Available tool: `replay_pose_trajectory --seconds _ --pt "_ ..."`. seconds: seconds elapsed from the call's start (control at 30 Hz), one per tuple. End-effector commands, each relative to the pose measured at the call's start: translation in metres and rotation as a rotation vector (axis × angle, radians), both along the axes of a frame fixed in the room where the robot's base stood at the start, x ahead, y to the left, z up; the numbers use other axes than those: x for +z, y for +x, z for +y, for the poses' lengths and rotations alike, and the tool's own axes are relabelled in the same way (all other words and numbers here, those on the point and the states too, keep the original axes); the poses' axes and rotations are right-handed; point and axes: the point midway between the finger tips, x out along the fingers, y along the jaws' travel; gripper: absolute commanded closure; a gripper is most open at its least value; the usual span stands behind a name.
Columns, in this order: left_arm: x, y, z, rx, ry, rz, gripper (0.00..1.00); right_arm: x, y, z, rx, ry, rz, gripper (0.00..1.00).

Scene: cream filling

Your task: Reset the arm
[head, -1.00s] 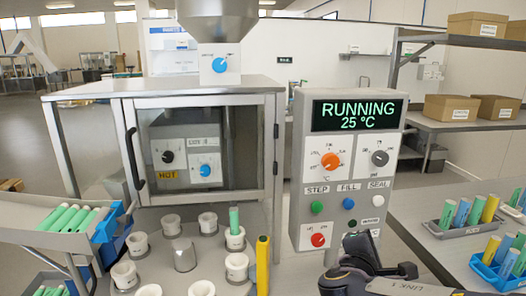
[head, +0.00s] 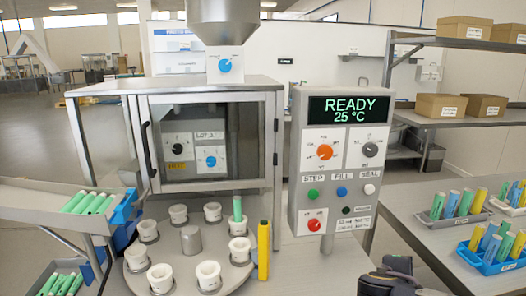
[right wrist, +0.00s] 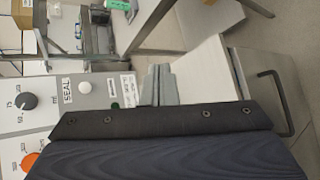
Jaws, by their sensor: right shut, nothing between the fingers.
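My right arm (head: 388,278) shows as a dark shape at the bottom right of the head view, below the control panel (head: 298,205). Its fingertips cannot be made out there. In the right wrist view my right gripper (right wrist: 158,82) has its grey fingers together and empty, beside the panel (right wrist: 100,98) and apart from its buttons as far as I can tell. The panel's screen (head: 349,109) reads READY, 25 °C. My left gripper is not in view.
A round table carries several white cups (head: 207,275); one holds a green tube (head: 237,208). A yellow post (head: 264,250) stands beside it. A glass-door cabinet (head: 205,86) is behind. Tube racks (head: 475,244) stand on the right table, and a tray (head: 40,214) at left.

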Motion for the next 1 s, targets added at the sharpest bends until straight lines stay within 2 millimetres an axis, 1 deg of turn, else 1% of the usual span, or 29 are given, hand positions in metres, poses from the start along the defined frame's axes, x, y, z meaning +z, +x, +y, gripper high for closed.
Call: replay_pose_trajectory --seconds 0.03,0.1,0.17,0.27,0.3,0.37,0.4,0.47,0.5,0.6,0.7,0.83,1.0 --pt "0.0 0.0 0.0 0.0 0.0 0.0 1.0 -0.007 -0.012 -0.008 -0.04 0.059 0.012 1.0" --pt "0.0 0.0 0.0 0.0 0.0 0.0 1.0 -0.017 -0.031 -0.015 -0.102 0.154 0.032 1.0" --pt "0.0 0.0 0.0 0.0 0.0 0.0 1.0 -0.027 -0.048 -0.019 -0.158 0.246 0.046 1.0" --pt "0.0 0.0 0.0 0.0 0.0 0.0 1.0 -0.045 -0.083 -0.021 -0.272 0.434 0.07 1.0" --pt "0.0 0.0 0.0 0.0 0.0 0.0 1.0 -0.053 -0.099 -0.019 -0.325 0.526 0.075 1.0" --pt "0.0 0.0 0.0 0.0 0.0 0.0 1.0 -0.064 -0.125 -0.012 -0.415 0.686 0.079 1.0" --pt "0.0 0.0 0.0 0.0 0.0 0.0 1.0 -0.069 -0.142 -0.003 -0.478 0.806 0.077 1.0" --pt "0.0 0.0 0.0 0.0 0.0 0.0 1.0 -0.076 -0.164 0.013 -0.57 0.986 0.066 1.0" --pt "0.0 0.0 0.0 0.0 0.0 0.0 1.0 -0.078 -0.176 0.025 -0.624 1.098 0.054 1.0" --pt "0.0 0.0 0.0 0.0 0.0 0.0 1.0 -0.076 -0.194 0.052 -0.733 1.343 0.018 1.0" --pt "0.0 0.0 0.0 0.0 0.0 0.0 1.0 -0.071 -0.203 0.073 -0.805 1.52 -0.017 1.0" --pt "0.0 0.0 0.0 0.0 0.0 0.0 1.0 -0.065 -0.206 0.086 -0.847 1.643 -0.043 1.0" --pt "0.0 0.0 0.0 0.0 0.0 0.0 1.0 -0.064 -0.207 0.09 -0.857 1.671 -0.046 1.0"
